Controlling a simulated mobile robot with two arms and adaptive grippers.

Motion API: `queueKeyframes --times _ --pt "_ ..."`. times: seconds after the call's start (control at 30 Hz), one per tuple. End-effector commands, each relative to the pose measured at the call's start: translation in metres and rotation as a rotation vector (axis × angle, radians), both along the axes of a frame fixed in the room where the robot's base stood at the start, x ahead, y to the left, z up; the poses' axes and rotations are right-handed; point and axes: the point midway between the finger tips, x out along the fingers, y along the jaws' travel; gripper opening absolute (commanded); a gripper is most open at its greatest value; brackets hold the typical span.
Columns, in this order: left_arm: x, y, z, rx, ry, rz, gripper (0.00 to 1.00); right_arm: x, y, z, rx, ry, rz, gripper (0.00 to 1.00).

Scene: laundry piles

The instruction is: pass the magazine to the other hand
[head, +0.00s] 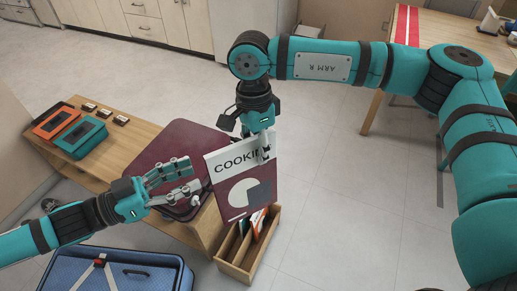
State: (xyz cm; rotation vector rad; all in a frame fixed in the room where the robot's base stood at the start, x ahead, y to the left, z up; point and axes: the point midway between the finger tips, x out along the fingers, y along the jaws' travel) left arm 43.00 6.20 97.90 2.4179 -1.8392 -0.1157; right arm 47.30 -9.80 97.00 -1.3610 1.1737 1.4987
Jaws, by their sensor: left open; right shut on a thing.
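The magazine (226,199) is maroon with a white top band that reads "COOKI", the rest covered by a finger. It hangs nearly upright from its top edge, slightly tilted. My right gripper (264,152) points down from above and is shut on the magazine's top right part. My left gripper (186,177) comes in from the left, open and empty, with its fingers pointing right toward the magazine's left edge. In the picture a small gap shows between its fingertips and the magazine.
A wooden divided box (236,272) stands below the magazine. A blue suitcase (167,259) lies at lower left.

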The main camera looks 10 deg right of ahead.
Motion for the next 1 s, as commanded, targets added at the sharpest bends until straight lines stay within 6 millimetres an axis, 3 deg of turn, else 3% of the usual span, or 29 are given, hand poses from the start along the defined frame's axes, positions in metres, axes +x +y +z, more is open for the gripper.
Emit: queueKeyframes --times 0.13,0.27,0.4,0.5,0.6,0.77,0.87,1.0 --pt "0.015 0.002 -0.012 0.018 -0.024 0.030 0.41 0.000 0.000 0.000 0.001 -0.001 0.000 0.00" --pt "0.053 0.000 -0.042 0.061 -0.074 0.117 0.41 0.000 0.000 0.000 0.001 -0.001 0.000 0.00" --pt "0.107 0.008 -0.093 0.135 -0.116 0.277 0.41 0.000 0.000 0.001 0.001 -0.001 0.000 0.00" --pt "0.137 0.022 -0.136 0.197 -0.114 0.400 0.41 0.000 0.000 0.001 0.001 -0.001 0.000 0.00" --pt "0.154 0.042 -0.185 0.266 -0.082 0.512 0.41 0.000 0.000 0.001 0.001 -0.001 0.000 0.00" --pt "0.155 0.077 -0.265 0.386 0.006 0.658 0.41 0.000 0.000 0.001 0.001 -0.001 0.000 0.00" --pt "0.143 0.098 -0.313 0.459 0.075 0.727 0.41 0.000 0.000 0.001 0.001 -0.001 0.000 0.00" --pt "0.111 0.124 -0.378 0.560 0.182 0.799 0.41 0.000 0.000 0.001 0.001 -0.001 0.000 0.00"
